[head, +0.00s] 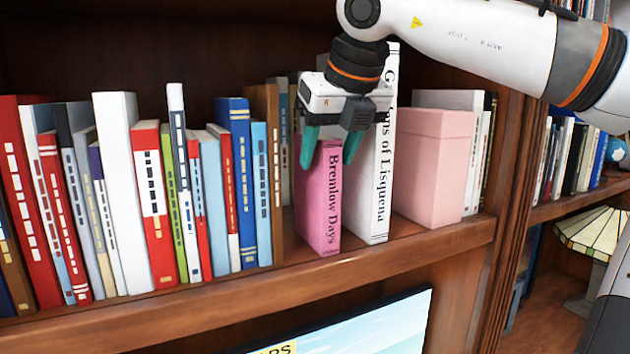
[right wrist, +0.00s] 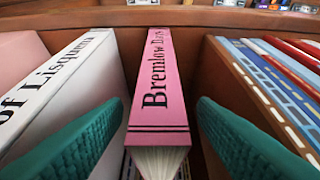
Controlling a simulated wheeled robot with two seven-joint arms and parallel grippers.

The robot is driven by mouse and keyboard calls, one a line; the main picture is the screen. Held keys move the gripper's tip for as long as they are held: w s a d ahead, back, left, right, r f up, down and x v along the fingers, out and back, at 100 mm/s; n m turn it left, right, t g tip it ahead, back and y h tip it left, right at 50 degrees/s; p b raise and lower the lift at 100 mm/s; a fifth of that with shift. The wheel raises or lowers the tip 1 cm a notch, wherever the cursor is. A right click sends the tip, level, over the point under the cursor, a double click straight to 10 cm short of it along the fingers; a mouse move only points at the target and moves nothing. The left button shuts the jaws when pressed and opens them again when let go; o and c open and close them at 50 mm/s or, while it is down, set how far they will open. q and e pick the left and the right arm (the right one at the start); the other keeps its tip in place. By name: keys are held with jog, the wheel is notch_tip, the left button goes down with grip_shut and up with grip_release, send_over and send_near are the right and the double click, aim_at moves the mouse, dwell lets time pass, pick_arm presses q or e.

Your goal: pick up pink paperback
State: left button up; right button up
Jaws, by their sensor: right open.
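The pink paperback (head: 320,200), with "Bremlow Days" on its spine, stands upright on the wood shelf (head: 400,250). My right gripper (head: 329,152) is over the top of this book, fingers pointing down, open. In the right wrist view the pink paperback (right wrist: 158,85) lies between the two green fingers (right wrist: 160,140), with a gap on each side. The fingers do not appear to touch it. In the head view one finger is left of the book and the other is near its top right. My left gripper is not in view.
A tall white book (head: 378,190) stands just right of the pink one, then a pale pink box-like volume (head: 432,165). A brown book (head: 268,150) and a long row of books stand to the left, with a gap beside the pink paperback. A lamp (head: 592,235) is at right.

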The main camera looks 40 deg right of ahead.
jog(key=w+p, duration=0.1)
jog(key=w+d+p, duration=0.1)
jog(key=w, duration=0.1)
jog(key=w+d+f+p, duration=0.1)
jog(key=w, duration=0.1)
jog(key=shift+w+p, duration=0.1)
jog(key=shift+p, duration=0.25)
jog(key=shift+a, duration=0.1)
jog(key=shift+f+b, duration=0.3)
dwell(0.3)
grip_shut()
